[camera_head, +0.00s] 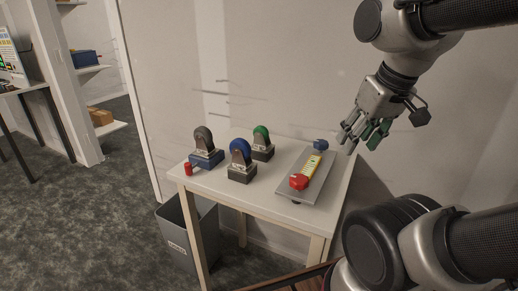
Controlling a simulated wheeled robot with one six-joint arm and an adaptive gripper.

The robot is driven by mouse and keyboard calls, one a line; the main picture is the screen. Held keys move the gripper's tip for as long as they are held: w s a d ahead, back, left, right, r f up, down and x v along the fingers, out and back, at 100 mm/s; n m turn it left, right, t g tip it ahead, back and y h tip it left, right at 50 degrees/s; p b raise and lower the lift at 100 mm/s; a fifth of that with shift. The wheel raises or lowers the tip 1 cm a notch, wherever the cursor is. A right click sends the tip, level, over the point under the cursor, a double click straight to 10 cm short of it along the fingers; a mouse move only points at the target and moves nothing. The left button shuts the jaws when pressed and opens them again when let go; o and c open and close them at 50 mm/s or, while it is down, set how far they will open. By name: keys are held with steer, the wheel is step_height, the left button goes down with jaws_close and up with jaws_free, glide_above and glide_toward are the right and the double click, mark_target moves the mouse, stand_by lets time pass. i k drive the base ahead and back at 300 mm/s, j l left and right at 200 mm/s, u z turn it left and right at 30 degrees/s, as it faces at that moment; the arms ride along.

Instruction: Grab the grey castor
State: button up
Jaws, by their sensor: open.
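The grey castor (203,138) stands upright at the left of the white table, its wheel up, on a blue block (206,160). A blue castor (240,151) stands to its right and nearer on a dark block. A green castor (261,137) stands further back on another dark block. My gripper (359,141) is open and hangs above the right end of the table, well to the right of the grey castor and apart from everything. A green part shows at its fingers; I cannot tell whether it belongs to the gripper.
A grey tray (286,190) on the right of the table (217,198) bears a long yellow and red item (307,172) and a small blue piece. A small red cylinder (188,169) stands at the left edge. A wall is close behind; a grey bin (175,230) stands below.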

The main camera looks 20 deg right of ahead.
mark_target(203, 137)
steer(key=i+j, duration=0.1)
steer(key=j, duration=0.2)
steer(key=i+j, duration=0.1)
steer(key=j, duration=0.5)
steer(key=i+j, duration=0.45)
